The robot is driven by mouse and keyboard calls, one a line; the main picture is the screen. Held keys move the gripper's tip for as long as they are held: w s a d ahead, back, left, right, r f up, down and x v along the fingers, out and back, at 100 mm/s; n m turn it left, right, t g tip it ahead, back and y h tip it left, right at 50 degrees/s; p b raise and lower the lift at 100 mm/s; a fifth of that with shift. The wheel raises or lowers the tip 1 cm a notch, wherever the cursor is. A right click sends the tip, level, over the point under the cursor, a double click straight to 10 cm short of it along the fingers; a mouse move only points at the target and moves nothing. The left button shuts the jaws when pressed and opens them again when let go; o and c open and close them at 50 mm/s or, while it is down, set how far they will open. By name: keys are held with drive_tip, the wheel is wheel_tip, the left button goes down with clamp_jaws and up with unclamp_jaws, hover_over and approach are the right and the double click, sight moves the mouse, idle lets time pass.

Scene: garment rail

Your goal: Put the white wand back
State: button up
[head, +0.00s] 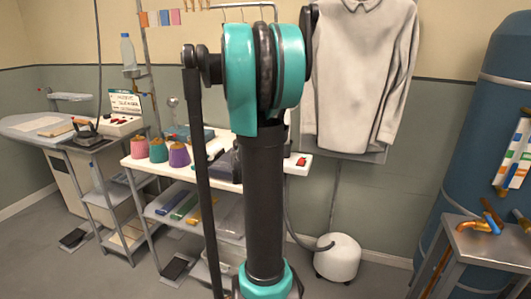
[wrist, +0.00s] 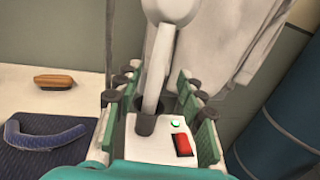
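In the wrist view the white wand (wrist: 155,75) stands slightly tilted between the fingers of my gripper (wrist: 160,72), its rounded head (wrist: 172,8) at the top. The green fingers with dark pads are apart, with a gap showing on each side of the wand. The wand's lower end meets a dark collar (wrist: 145,124) over a white base (wrist: 203,150) with a red switch. A dark round opening shows partly behind the wand; how the wand sits relative to it is unclear. In the head view the base (head: 297,166) shows at the table's right end; my arm hides the wand and gripper.
A blue mat (wrist: 30,150) with a curved blue piece and a brown brush (wrist: 53,82) lie left. A pale shirt (head: 360,80) hangs behind. Thread cones (head: 158,150) stand on the white table. A white steamer tank (head: 338,257) and blue cylinder (head: 490,140) are to the right.

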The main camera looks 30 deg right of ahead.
drive_tip(key=s+a+f+m+g+y, duration=0.1)
drive_tip(key=s+a+f+m+y, duration=0.4)
drive_tip(key=a, duration=0.6)
drive_tip(key=s+a+f+m+g+y, duration=0.2)
drive_tip(key=s+a+f+m+y, duration=0.3)
drive_tip(key=s+a+f+m, duration=0.5)
drive_tip(key=s+a+f+m+g+y, duration=0.2)
drive_tip(key=s+a+f+m+y, duration=0.3)
drive_tip(key=a, duration=0.9)
wheel_tip(320, 180, down, 6)
drive_tip(key=s+m, duration=0.2)
drive_tip(key=m, duration=0.2)
drive_tip(key=shift+s, duration=0.4)
drive_tip(key=shift+r, duration=0.15)
drive_tip(key=shift+c, duration=0.6)
